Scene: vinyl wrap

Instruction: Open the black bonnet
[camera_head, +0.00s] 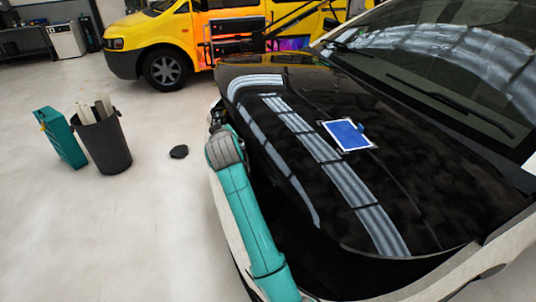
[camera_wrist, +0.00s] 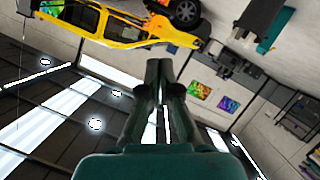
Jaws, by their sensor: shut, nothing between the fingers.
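The black bonnet (camera_head: 330,155) is glossy, with bright light stripes reflected on it. In the head view it looks partly raised, with a dark gap between its near edge and the white body of the car (camera_head: 470,272). My teal arm reaches up along the front left of the bonnet in the head view. The fingers are not clear there and seem partly hidden at the bonnet's left edge. In the wrist view my gripper (camera_wrist: 158,68) is shut, with its fingertips together and nothing between them. I cannot tell whether it touches the bonnet.
A blue-and-white sheet (camera_head: 346,135) lies on the bonnet. A yellow van (camera_head: 155,35) stands behind; it also shows in the wrist view (camera_wrist: 110,28). A dark bin (camera_head: 103,145) and a teal box (camera_head: 62,138) stand on the left floor. The floor between bin and car is mostly clear.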

